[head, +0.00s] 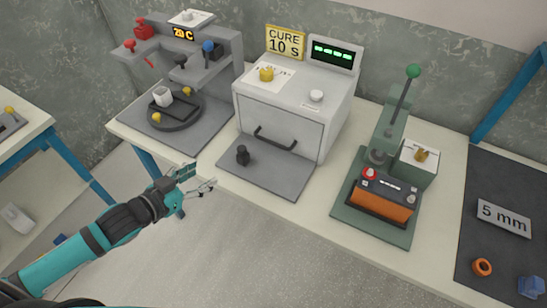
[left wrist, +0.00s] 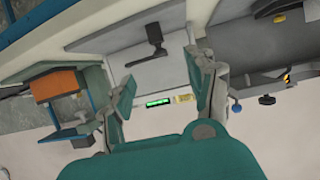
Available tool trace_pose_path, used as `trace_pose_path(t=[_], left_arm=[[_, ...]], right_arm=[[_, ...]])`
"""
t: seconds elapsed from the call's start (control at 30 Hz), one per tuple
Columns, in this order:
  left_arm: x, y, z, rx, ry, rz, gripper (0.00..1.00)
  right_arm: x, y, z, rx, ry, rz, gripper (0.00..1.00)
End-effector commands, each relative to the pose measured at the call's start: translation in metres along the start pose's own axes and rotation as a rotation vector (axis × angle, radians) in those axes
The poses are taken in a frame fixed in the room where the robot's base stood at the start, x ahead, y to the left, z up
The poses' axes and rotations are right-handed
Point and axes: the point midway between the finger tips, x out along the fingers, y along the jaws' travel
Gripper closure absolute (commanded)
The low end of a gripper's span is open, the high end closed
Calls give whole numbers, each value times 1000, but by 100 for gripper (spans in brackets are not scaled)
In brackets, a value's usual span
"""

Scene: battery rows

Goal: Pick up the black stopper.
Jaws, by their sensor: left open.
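The black stopper (head: 242,155) stands on the grey plate in front of the cure oven, below its handle. In the left wrist view a dark piece that looks like the stopper (left wrist: 154,34) shows ahead of the fingers, above the gap between them. My left gripper (head: 200,180) is open and empty, with its fingers apart. In the head view it is to the left of and below the stopper, clear of it, near the table's front edge. Its fingers also show in the left wrist view (left wrist: 161,72). My right gripper is not in view.
The white oven (head: 278,122) with a black handle stands behind the stopper. A grey press with a round dark plate (head: 175,112) is to the left. A green lever press (head: 392,140) with an orange-black battery (head: 382,201) is to the right. The floor in front is clear.

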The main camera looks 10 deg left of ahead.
Motion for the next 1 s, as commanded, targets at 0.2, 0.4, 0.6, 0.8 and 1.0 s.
trace_pose_path(t=[0.2,0.4,0.6,0.8,1.0], left_arm=[[17,4,-7,-1,11,9,43],[59,4,-8,-1,11,9,43],[99,5,-8,0,10,9,43],[119,5,-6,1,8,10,43],[138,5,-4,0,7,9,43]], right_arm=[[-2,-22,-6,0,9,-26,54],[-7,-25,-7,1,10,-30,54],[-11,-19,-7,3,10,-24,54],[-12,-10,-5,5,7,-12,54],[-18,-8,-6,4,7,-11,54]])
